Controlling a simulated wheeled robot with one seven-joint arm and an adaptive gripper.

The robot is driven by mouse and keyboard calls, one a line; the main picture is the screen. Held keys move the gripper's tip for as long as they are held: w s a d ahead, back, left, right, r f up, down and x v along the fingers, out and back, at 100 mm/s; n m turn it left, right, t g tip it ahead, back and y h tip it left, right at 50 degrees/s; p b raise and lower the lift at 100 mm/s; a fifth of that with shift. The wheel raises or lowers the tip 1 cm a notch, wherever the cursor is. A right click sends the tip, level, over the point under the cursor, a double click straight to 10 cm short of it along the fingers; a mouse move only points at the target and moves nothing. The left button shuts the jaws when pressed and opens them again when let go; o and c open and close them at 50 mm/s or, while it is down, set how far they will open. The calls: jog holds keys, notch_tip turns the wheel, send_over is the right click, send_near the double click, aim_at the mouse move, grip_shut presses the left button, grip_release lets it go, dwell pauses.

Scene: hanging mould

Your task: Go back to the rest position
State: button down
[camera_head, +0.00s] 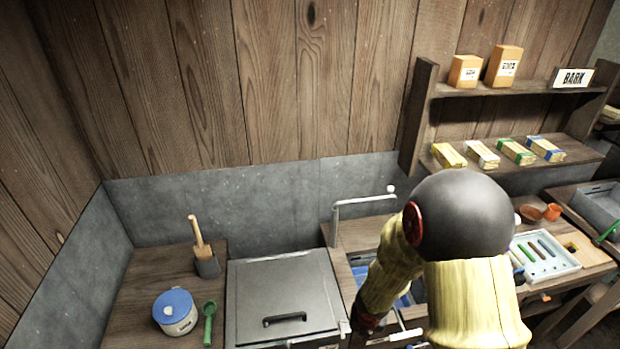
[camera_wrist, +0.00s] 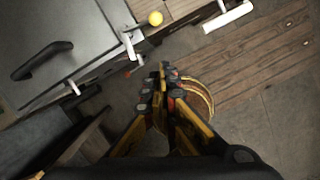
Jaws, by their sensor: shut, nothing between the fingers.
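My gripper (camera_wrist: 163,78) is shut and empty in the wrist view, its yellow and dark fingers together. It hangs over the floor (camera_wrist: 290,135), in front of the counter's front edge. A round wooden-rimmed thing (camera_wrist: 208,98) lies below and partly behind the fingers; I cannot tell what it is. In the head view my arm covers the middle right, and the gripper itself cannot be made out there.
A grey lidded box (camera_head: 285,290) stands left of my arm, with a white-and-blue pot (camera_head: 176,318) and green spoon (camera_head: 209,322) beside it. A tap (camera_head: 362,200) rises behind. A shelf (camera_head: 500,90) and white tray (camera_head: 560,268) are right.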

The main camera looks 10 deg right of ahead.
jog(key=s+d+r+m+g+h+b, duration=0.15)
jog(key=s+r+m, duration=0.25)
jog(key=m, duration=0.6)
jog(key=s+d+r+m+g+h+b, duration=0.1)
jog(key=s+d+r+m+b, duration=0.3)
jog(key=m, duration=0.7)
jog(key=s+a+r+m+t+y+b, duration=0.2)
jog(key=s+a+r+m+b, duration=0.1)
jog(key=r, duration=0.4)
jog(key=s+a+r+m+t+y+b, duration=0.1)
jog(key=s+a+r+m+t+b, duration=0.2)
jog(key=a+r+m+b, duration=0.3)
jog(key=a+r, duration=0.1)
jog(key=a, duration=0.1)
jog(key=shift+s+a+r+m+t+y, duration=0.3)
jog(key=shift+s+m+t+y, duration=0.05)
jog(key=shift+m, duration=0.05)
jog(key=c, duration=2.6)
grip_release()
